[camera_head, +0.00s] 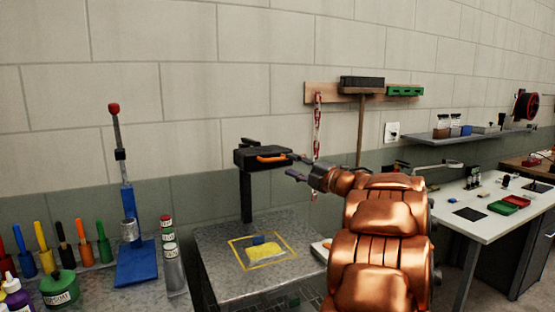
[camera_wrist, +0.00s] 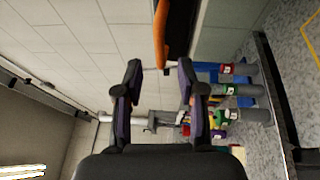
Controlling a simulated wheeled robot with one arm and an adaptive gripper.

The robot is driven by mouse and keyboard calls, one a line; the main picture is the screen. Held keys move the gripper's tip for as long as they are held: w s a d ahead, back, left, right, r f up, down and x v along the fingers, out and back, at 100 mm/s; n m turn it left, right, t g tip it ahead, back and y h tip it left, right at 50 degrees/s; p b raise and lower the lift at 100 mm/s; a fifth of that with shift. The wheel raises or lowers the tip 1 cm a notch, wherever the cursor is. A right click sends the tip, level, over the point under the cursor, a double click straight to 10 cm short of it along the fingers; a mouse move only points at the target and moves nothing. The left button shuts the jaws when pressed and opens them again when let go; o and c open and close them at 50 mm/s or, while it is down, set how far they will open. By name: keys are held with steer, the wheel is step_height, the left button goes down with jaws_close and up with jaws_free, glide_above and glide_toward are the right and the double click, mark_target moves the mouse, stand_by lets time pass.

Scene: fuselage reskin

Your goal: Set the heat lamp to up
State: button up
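The heat lamp is a black box-shaped head (camera_head: 250,158) on a dark upright post at the back of a grey metal table (camera_head: 215,250). An orange handle (camera_head: 271,158) runs along its front. My gripper (camera_head: 293,168) is just right of the lamp head, close to the handle's right end. In the wrist view my gripper (camera_wrist: 160,75) is open, with its two dark fingers apart. The orange handle (camera_wrist: 161,35) lies ahead of the gap between the fingertips. It appears not to be gripped. Whether it touches a fingertip is unclear.
A yellow-framed square with a yellow patch (camera_head: 266,254) lies on the table below the lamp. A blue lever press (camera_head: 130,220), bottles and coloured tools stand at left. A wall rack (camera_head: 335,92) hangs behind. A white workbench (camera_head: 470,220) stands at right.

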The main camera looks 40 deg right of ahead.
mark_target(278, 160)
steer(key=w, duration=0.3)
steer(key=w+a+p, duration=0.1)
steer(key=w, duration=0.1)
steer(key=shift+w+r, duration=0.2)
steer(key=shift+r, duration=0.15)
steer(key=shift+w+d, duration=0.1)
steer(key=shift+w, duration=0.6)
jaws_close()
